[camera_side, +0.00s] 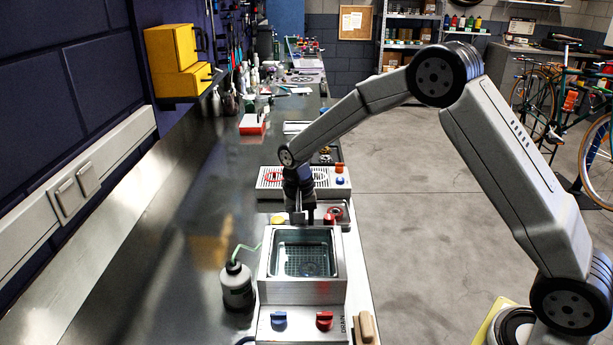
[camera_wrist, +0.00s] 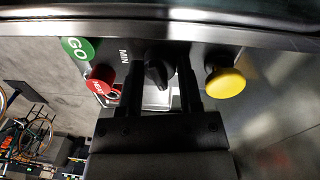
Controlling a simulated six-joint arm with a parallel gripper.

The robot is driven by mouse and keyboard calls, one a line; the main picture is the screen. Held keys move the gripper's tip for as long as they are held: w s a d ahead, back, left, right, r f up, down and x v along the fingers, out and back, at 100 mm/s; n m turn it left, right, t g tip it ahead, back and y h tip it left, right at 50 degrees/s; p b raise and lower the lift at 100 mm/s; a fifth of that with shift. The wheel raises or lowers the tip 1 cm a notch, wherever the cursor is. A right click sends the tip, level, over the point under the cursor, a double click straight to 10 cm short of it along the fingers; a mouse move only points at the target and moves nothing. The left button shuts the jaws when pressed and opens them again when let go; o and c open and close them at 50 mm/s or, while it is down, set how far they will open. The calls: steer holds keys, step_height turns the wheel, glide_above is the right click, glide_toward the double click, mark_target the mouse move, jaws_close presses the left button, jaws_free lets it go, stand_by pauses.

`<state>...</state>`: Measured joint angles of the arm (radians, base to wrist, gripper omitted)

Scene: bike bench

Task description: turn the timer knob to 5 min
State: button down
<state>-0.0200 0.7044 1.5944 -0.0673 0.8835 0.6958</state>
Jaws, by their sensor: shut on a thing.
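The timer knob (camera_wrist: 157,75) is black and sits on a metal panel in the wrist view, with "MIN" lettering beside it. My gripper (camera_wrist: 160,90) has its two dark fingers on either side of the knob and is shut on it. In the side view my gripper (camera_side: 300,218) points down at the panel behind the square basin, and the knob is hidden there. The dial marks are mostly covered, so I cannot read the setting.
A yellow button (camera_wrist: 225,82) and a red knob (camera_wrist: 100,78) flank my fingers, with a green GO disc (camera_wrist: 77,49) nearby. The metal basin (camera_side: 264,268) stands in front of my gripper. A bottle (camera_side: 237,287) with a green tube stands left of it.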

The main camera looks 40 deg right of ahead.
steer(key=m, duration=0.4)
stand_by(0.4)
